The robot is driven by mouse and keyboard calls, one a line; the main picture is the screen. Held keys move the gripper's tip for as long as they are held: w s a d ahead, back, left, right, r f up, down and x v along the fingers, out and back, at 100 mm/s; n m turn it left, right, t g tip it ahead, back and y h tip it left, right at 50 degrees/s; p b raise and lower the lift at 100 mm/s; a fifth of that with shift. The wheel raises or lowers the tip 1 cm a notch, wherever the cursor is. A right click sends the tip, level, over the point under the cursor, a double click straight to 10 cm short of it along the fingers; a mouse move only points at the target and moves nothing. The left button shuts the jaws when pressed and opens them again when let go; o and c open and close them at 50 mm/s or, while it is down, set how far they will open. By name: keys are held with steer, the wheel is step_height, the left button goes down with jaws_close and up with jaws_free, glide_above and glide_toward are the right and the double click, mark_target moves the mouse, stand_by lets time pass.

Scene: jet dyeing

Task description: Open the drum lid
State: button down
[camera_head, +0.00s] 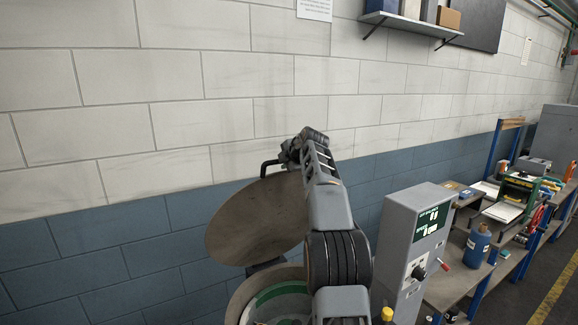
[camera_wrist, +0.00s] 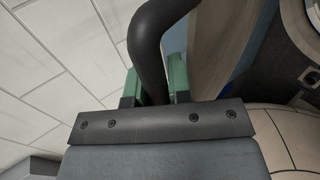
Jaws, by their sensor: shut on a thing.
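The drum lid (camera_head: 258,222) is a round brown-grey disc, tilted up steeply above the drum in the head view. A black bar handle (camera_head: 270,165) sticks out at its top edge. My gripper (camera_head: 290,155) is at that handle. In the wrist view the black curved handle (camera_wrist: 154,45) passes between the green fingers of my gripper (camera_wrist: 153,88), which are shut on it. The drum (camera_head: 268,296) stands below with its mouth uncovered and a green band inside its rim. My arm hides the drum's right side and part of the lid's right edge.
A grey control box (camera_head: 411,245) with a green panel and a knob stands just right of my arm. Workbenches with a blue bottle (camera_head: 477,246) and several tools run along the right. A block wall (camera_head: 180,125) is close behind the lid. A shelf (camera_head: 412,26) hangs high up.

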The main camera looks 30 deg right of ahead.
steer(key=shift+w+f, duration=0.35)
steer(key=shift+f, duration=0.15)
steer(key=c, duration=1.1)
jaws_free()
steer(key=shift+o, duration=0.2)
steer(key=shift+s+r, duration=0.1)
steer(key=shift+s, duration=0.1)
steer(key=r+b+v, duration=0.1)
steer(key=b+v, duration=0.1)
steer(key=v, duration=1.2)
steer(key=shift+r, duration=0.1)
